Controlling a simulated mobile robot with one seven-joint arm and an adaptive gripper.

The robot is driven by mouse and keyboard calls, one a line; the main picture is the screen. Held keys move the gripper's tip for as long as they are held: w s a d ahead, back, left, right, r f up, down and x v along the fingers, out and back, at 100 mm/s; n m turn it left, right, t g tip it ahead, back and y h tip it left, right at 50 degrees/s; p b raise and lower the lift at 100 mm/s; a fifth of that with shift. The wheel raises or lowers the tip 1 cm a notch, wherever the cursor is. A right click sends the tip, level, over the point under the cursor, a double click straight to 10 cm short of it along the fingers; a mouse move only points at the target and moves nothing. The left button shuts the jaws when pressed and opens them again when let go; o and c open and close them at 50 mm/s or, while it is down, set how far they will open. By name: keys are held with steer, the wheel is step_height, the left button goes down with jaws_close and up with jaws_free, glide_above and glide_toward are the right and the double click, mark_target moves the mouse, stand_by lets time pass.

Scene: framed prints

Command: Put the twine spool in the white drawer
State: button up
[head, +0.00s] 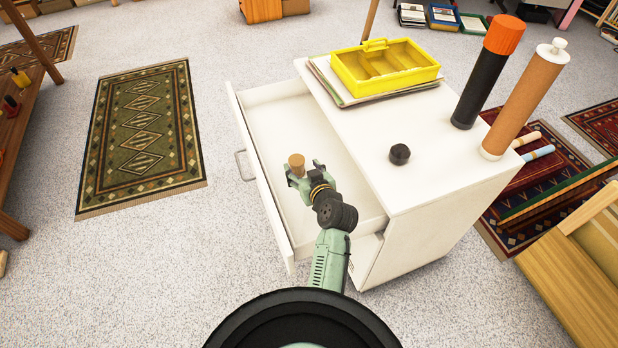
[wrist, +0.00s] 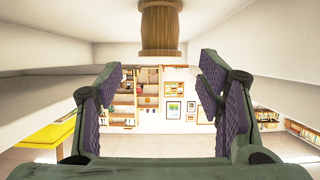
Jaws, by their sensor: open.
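The twine spool (head: 296,163), a small tan cylinder, shows inside the outline of the open white drawer (head: 262,135). The drawer is pulled out to the left of the white cabinet. My gripper (head: 298,178) is open over the drawer, with its fingertips close to the spool. In the wrist view, the spool (wrist: 160,28) is at the top centre, cut off by the frame edge. There my open gripper (wrist: 160,85) has a clear gap between its fingers, and the spool is not clamped. The spool's lower end is hidden in the head view, so its contact with the drawer floor cannot be told.
The white cabinet top (head: 400,195) carries a yellow tray (head: 385,66) on papers, a black knob-like object (head: 399,154), a black tube with orange cap (head: 487,72) and a brown tube (head: 525,100). The drawer walls stand around my gripper. Open floor lies left.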

steer(key=v, duration=0.6)
steer(key=shift+b, duration=0.35)
steer(key=shift+w, duration=0.1)
